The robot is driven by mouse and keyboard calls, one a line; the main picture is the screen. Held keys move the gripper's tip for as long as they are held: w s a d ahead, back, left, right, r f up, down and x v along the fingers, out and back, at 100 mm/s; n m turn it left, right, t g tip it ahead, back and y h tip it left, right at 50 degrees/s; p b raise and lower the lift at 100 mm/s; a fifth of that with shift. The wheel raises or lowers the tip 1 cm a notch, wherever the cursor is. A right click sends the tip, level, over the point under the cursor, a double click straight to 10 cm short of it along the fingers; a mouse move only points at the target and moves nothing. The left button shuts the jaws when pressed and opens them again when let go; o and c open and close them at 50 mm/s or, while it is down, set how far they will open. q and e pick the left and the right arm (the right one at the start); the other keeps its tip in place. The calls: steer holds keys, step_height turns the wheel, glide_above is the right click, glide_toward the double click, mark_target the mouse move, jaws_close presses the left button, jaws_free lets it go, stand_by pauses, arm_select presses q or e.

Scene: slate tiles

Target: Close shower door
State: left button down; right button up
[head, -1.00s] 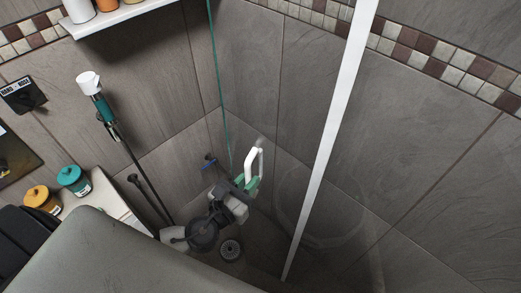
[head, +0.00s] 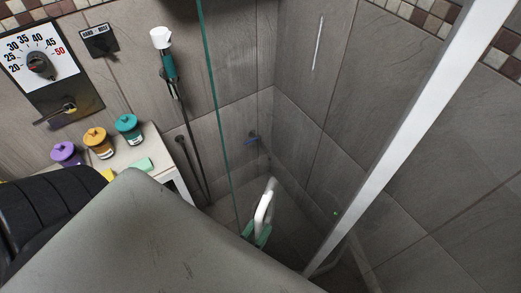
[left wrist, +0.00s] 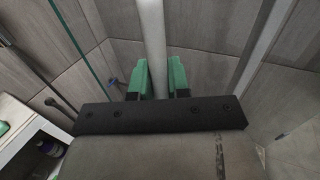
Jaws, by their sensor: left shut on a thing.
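The shower door is a clear glass pane with a teal edge (head: 213,100), running down through the head view. It also shows at the upper left of the left wrist view (left wrist: 80,45). Its white bar handle (head: 265,207) stands low beside that edge. My left gripper (head: 257,235), with green fingers, is at the lower part of the handle. In the left wrist view the fingers (left wrist: 160,82) are shut around the white bar (left wrist: 152,40). The door's lower part is hidden behind my grey body. My right gripper is not in view.
A white frame post (head: 400,150) slants down at the right. A white shelf (head: 160,160) with several lidded jars stands at the left. A hand shower (head: 168,65) hangs on the tiled wall, with a temperature dial (head: 38,62) further left.

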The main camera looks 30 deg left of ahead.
arm_select(q)
steer(key=shift+f, duration=0.3)
steer(key=c, duration=1.2)
jaws_free()
steer(key=shift+o, duration=0.5)
steer(key=shift+w+r, duration=0.1)
steer(key=shift+r, duration=0.1)
